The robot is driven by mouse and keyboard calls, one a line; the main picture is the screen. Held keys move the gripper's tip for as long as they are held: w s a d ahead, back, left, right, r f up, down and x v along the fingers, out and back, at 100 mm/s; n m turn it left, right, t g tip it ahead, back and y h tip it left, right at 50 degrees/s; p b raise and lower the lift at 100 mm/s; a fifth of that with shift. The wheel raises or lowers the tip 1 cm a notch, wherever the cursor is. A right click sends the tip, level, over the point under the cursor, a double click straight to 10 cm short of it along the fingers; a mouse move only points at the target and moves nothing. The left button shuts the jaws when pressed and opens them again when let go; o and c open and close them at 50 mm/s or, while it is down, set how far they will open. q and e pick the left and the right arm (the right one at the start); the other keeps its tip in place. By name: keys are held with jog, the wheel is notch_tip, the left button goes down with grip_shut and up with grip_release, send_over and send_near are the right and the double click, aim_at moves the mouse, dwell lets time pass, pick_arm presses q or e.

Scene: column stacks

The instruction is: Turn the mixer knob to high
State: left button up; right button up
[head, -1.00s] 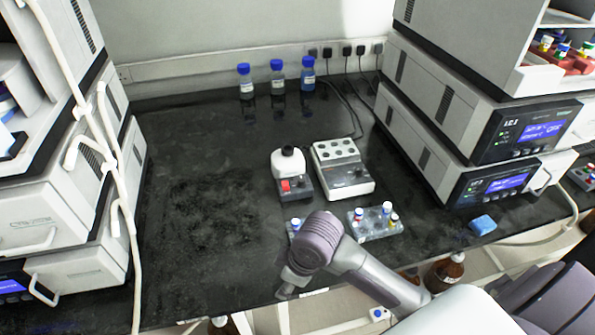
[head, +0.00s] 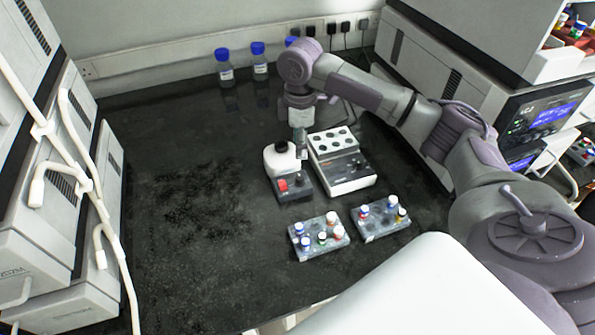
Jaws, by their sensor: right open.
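The mixer (head: 292,188) is a small dark box with a white cup-shaped head (head: 281,158) and a red switch (head: 282,185). It stands on the black bench. A dark knob (head: 301,179) shows faintly beside the red switch; its setting is too small to read. My right gripper (head: 303,155) points down just above the mixer, beside the white head and behind the knob in the picture. It is open and holds nothing I can see. Whether it touches the mixer cannot be told. My left gripper is not in view.
A white block heater (head: 350,182) with several wells stands close to the mixer's right. Two racks of vials, left (head: 318,240) and right (head: 381,222), lie in front. Blue-capped bottles (head: 225,72) stand at the back. The bench (head: 180,210) is clear to the left.

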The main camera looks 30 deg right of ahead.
aim_at(300, 177)
notch_tip(300, 177, down, 12)
jog(key=shift+r, duration=0.1)
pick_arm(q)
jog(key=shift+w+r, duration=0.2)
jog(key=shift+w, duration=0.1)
pick_arm(e)
jog(key=shift+c, duration=0.2)
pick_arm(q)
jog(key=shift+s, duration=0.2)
pick_arm(e)
jog(key=shift+r, duration=0.1)
grip_shut()
